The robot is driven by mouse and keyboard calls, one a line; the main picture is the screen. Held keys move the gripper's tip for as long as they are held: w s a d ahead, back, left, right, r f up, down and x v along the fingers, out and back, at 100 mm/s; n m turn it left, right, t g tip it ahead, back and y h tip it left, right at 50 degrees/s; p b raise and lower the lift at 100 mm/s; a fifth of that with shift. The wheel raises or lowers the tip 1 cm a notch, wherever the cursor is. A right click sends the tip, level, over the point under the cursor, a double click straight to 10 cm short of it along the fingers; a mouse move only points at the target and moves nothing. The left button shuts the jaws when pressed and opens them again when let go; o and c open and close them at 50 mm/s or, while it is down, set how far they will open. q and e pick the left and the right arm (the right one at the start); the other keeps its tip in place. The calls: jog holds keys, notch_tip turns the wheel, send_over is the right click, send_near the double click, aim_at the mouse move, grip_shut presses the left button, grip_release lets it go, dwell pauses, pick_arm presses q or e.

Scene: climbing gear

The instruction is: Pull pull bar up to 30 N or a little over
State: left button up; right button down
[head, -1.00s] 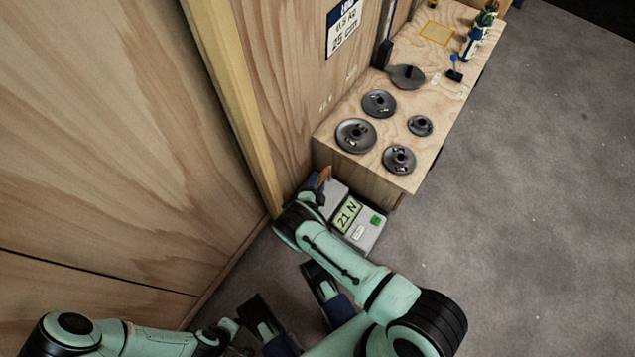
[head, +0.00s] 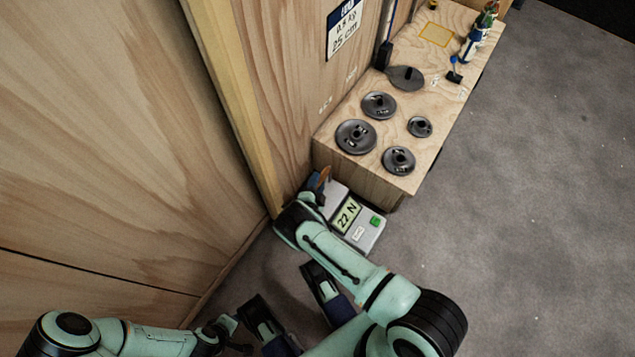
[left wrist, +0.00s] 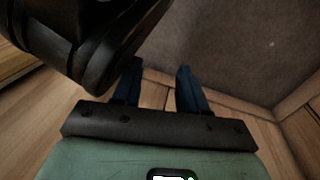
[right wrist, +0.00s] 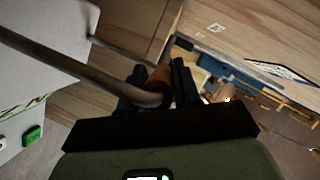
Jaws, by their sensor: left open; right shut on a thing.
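The pull bar shows in the right wrist view as a dark curved rod (right wrist: 75,68) with an orange-brown grip (right wrist: 158,80). My right gripper (right wrist: 158,90) is shut on the grip; in the head view it is at the wall's foot, partly hidden by my own arm. The grey force gauge (head: 366,233) stands on the floor beside it. Its display (head: 347,215) reads 22 N, and it has a green button (head: 375,221). In the left wrist view my left gripper (left wrist: 157,80) is open, with nothing between its blue fingers.
A low wooden bench (head: 390,183) stands just behind the gauge, with several dark weight discs (head: 354,137) on it. A wooden wall (head: 110,130) with a yellowish post (head: 235,105) rises on the left. The grey floor (head: 530,200) at right is clear.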

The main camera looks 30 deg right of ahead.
pick_arm(q)
jog(key=shift+w+d+r+t+p, duration=0.2)
jog(key=shift+w+r+t+p, duration=0.4)
jog(key=shift+w+r, duration=0.7)
pick_arm(e)
jog(key=shift+w+d+r, duration=0.1)
jog(key=shift+w+r, duration=0.05)
jog(key=shift+r, duration=0.5)
jog(key=shift+w+r, duration=0.1)
jog(key=shift+r, duration=0.55)
pick_arm(q)
jog(key=shift+f, duration=0.2)
pick_arm(e)
jog(key=shift+f, duration=0.1)
notch_tip(320, 180, down, 6)
jog(key=b, duration=0.5)
jog(key=c, duration=0.7)
grip_release()
jog(key=shift+f, duration=0.1)
pick_arm(q)
jog(key=x, duration=0.4)
jog(key=shift+s+a+f, duration=0.15)
jog(key=shift+a+f, duration=0.2)
jog(key=shift+a, duration=0.05)
pick_arm(e)
jog(key=shift+s+f, duration=0.1)
